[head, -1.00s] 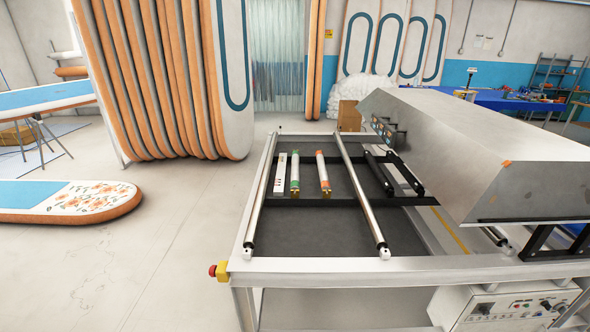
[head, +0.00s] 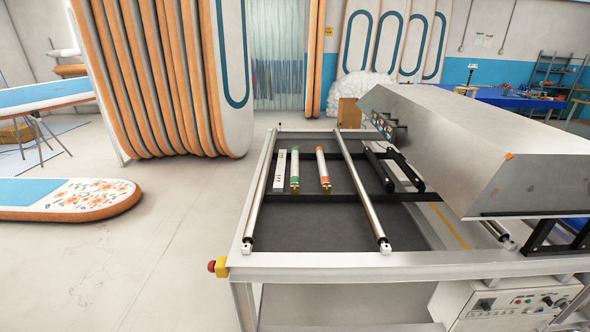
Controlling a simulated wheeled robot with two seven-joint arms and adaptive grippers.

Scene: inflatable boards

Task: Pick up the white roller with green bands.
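The white roller with green bands (head: 295,169) lies lengthwise on the dark bed of the metal-framed machine table (head: 330,262). It sits between a white box-like bar (head: 280,170) on its left and a white roller with orange bands (head: 323,169) on its right. The green roller is apart from the orange one, with a narrow gap to the white bar. Neither of my grippers shows in the head view.
Long metal rails (head: 361,195) run along both sides of the bed. A large metal hood (head: 470,140) stands on the right. A red emergency button (head: 212,266) sits at the front left corner. Floor on the left is clear near the table.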

